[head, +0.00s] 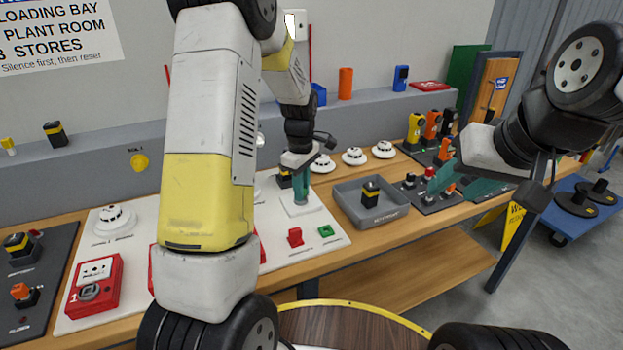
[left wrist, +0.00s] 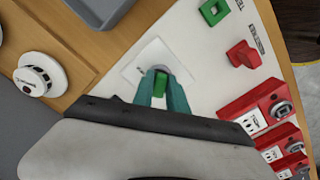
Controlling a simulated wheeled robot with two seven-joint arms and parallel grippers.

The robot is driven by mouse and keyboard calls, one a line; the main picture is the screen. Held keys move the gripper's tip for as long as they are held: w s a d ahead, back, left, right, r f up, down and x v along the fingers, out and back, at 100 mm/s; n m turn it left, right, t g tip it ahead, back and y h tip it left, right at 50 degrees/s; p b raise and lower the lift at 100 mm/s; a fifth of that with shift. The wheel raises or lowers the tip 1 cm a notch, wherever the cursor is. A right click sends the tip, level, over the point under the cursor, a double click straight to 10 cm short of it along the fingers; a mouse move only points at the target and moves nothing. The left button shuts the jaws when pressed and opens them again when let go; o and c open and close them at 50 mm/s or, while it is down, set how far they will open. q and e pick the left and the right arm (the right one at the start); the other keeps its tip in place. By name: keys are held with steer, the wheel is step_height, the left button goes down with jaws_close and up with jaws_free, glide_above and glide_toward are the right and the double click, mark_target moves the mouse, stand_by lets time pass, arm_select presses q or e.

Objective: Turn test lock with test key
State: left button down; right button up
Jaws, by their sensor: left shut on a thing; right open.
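My left gripper (head: 301,188) points down over a white square plate (head: 302,205) on the white board. In the left wrist view its teal fingers (left wrist: 162,88) are shut on a small green key (left wrist: 160,79). The key's far end meets a grey round lock (left wrist: 154,69) on the plate; how deep it sits is hidden by the fingers. My right gripper (head: 463,186) is open near the right part of the bench, with its teal fingers apart and nothing visible between them.
A red piece (left wrist: 243,54) and a green piece (left wrist: 213,12) lie on the board beside the plate. Red call points (left wrist: 268,109) line its edge. A grey tray (head: 385,217) holds a black-and-yellow item (head: 370,193). White detectors (head: 354,156) stand behind it.

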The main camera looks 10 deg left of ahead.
arm_select(q)
steer(key=shift+n, duration=0.9)
